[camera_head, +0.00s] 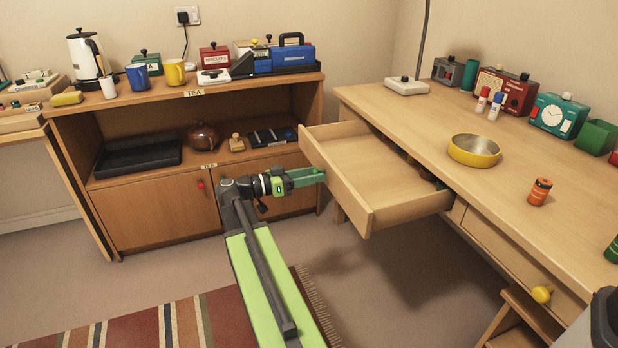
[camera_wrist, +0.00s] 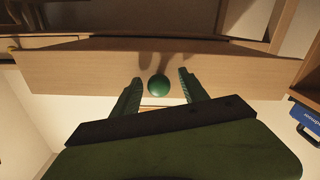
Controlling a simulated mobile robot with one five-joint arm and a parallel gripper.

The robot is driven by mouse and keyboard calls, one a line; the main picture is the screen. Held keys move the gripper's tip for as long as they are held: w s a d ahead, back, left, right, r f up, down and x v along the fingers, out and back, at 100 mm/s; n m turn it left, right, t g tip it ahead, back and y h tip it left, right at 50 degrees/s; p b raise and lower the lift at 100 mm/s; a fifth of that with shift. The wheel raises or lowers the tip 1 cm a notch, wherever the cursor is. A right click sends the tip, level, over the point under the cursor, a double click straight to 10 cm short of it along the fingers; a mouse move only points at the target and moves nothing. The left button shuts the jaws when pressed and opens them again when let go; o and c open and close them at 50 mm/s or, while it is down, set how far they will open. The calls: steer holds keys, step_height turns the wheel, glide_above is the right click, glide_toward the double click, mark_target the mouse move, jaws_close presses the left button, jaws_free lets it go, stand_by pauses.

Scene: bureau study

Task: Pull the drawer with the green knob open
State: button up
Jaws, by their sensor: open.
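The desk drawer (camera_head: 390,172) stands pulled far out from under the desk top, and its inside looks empty. Its front panel (camera_wrist: 90,65) fills the upper part of the wrist view. The round green knob (camera_wrist: 158,85) sits on that panel, between the two green fingers of my gripper (camera_wrist: 160,78). The fingers are open, with a gap on each side of the knob. In the head view my gripper (camera_head: 322,174) is at the drawer's front face, and the knob is hidden there.
A second desk drawer with a yellow knob (camera_head: 542,294) is shut at the lower right. The desk top (camera_head: 440,118) holds a yellow bowl (camera_head: 474,150) and an orange can (camera_head: 540,191). A tea cabinet (camera_head: 155,212) stands behind my arm. A stool (camera_head: 520,318) is at the lower right.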

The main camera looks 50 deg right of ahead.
steer(key=shift+a, duration=0.1)
steer(key=v, duration=1.7)
steer(key=shift+w+a, duration=0.15)
